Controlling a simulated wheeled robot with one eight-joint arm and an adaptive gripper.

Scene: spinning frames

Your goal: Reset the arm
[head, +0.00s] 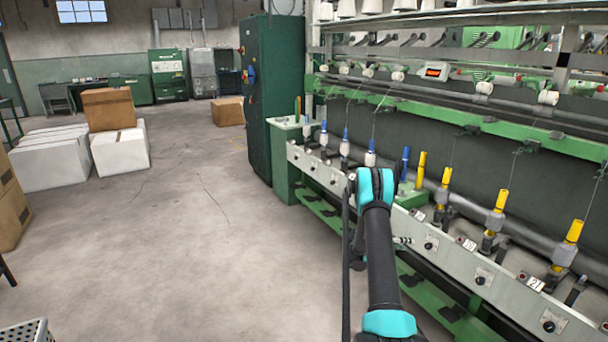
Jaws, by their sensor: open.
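My arm rises from the bottom edge, right of centre, as a black link with teal joints. Its upper teal joint stands in front of the spinning frame (510,275). A thin dark part runs down along the left side of the link. I cannot make out my gripper; no fingertips show.
The spinning frame fills the right side, with a row of blue and yellow bobbins (446,177) on spindles. A dark green cabinet (272,100) stands at its far end. White bales (120,151) and cardboard boxes (108,108) are at left. The concrete floor (200,230) between is clear.

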